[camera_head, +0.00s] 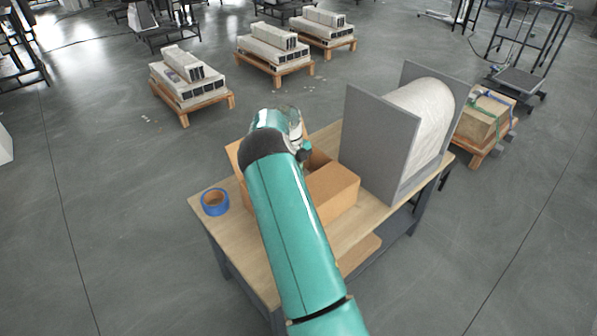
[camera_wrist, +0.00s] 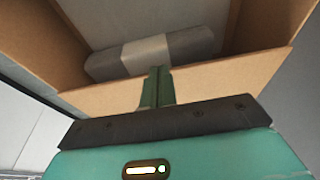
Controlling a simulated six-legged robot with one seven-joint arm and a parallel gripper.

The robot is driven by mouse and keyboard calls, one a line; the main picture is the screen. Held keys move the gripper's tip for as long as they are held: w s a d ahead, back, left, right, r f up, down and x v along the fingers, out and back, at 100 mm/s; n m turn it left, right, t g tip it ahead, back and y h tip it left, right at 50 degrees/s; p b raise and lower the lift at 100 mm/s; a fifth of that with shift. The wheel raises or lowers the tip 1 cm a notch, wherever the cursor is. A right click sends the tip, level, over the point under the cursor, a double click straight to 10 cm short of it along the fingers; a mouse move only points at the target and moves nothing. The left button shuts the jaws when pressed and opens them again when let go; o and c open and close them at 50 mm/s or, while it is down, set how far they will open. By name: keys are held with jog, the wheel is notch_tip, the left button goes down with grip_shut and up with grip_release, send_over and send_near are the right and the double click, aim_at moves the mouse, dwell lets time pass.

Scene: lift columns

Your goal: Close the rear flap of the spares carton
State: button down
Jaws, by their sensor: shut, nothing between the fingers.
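The open cardboard spares carton (camera_head: 337,191) stands on the wooden table, partly hidden behind my arm. A raised cardboard piece (camera_head: 235,160) shows at its far left side; I cannot tell if it is the rear flap. In the wrist view the carton's brown walls (camera_wrist: 268,38) surround a pale interior with a grey and white rounded object (camera_wrist: 150,53) inside. My gripper (camera_wrist: 157,76) is shut and empty, its fingertips over a near cardboard panel (camera_wrist: 205,82). I cannot tell whether they touch it. In the head view my arm hides the fingers.
A blue tape roll (camera_head: 215,202) lies on the table (camera_head: 245,255) left of the carton. Grey upright panels (camera_head: 380,143) with a large white roll (camera_head: 425,110) stand close on the right. Loaded pallets (camera_head: 190,80) stand on the floor beyond.

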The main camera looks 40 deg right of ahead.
dwell(0.3)
jog(key=shift+r, duration=0.75)
jog(key=shift+r, duration=0.1)
